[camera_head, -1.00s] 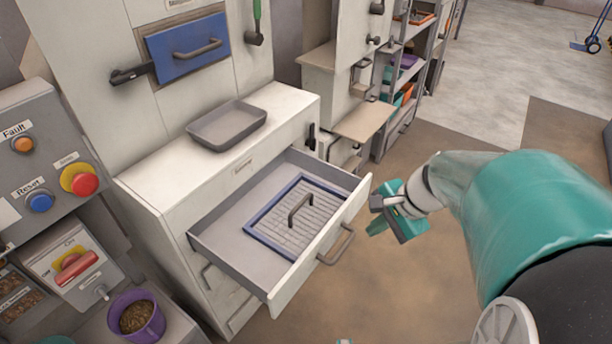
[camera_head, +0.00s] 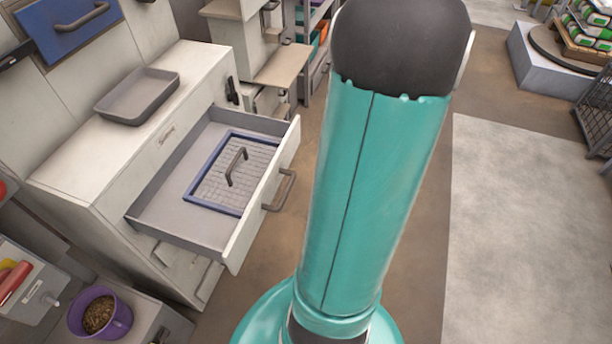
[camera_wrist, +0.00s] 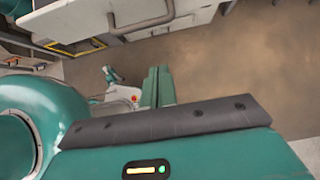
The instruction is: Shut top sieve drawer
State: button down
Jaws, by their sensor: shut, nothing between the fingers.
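The top sieve drawer (camera_head: 262,203) is pulled well out of the white cabinet (camera_head: 100,168) in the head view. A blue-framed sieve (camera_head: 215,187) with a dark handle lies inside it. The drawer's front carries a grey bar handle (camera_head: 281,190). In the wrist view a bar handle on a white front (camera_wrist: 140,22) shows at the top; I cannot tell for sure that it is the same drawer. My gripper (camera_wrist: 158,84) shows in the wrist view as teal fingers, shut and empty over the brown floor, apart from that handle. In the head view my gripper is not visible; my teal arm fills the middle.
A grey tray (camera_head: 137,95) sits on the cabinet top. A purple pot of pellets (camera_head: 101,313) stands at the lower left. A beige shelf (camera_head: 273,66) juts out behind the drawer. Brown floor lies open in front of the drawer.

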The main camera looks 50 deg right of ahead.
jog(key=w+r+x, duration=0.1)
jog(key=x, duration=1.1)
jog(key=shift+w+a, duration=0.45)
jog(key=shift+w, duration=0.15)
jog(key=shift+w+r, duration=0.1)
jog(key=shift+w, duration=0.05)
jog(key=w+a, duration=0.3)
jog(key=w, duration=0.6)
jog(key=w+a, duration=0.3)
jog(key=w, duration=0.6)
jog(key=w+a, duration=0.3)
jog(key=w, duration=0.6)
jog(key=shift+w+a, duration=0.15)
jog(key=shift+a, duration=0.2)
jog(key=shift+w+a, duration=0.15)
jog(key=shift+w, duration=0.2)
jog(key=shift+w+a, duration=0.1)
jog(key=shift+a, duration=0.05)
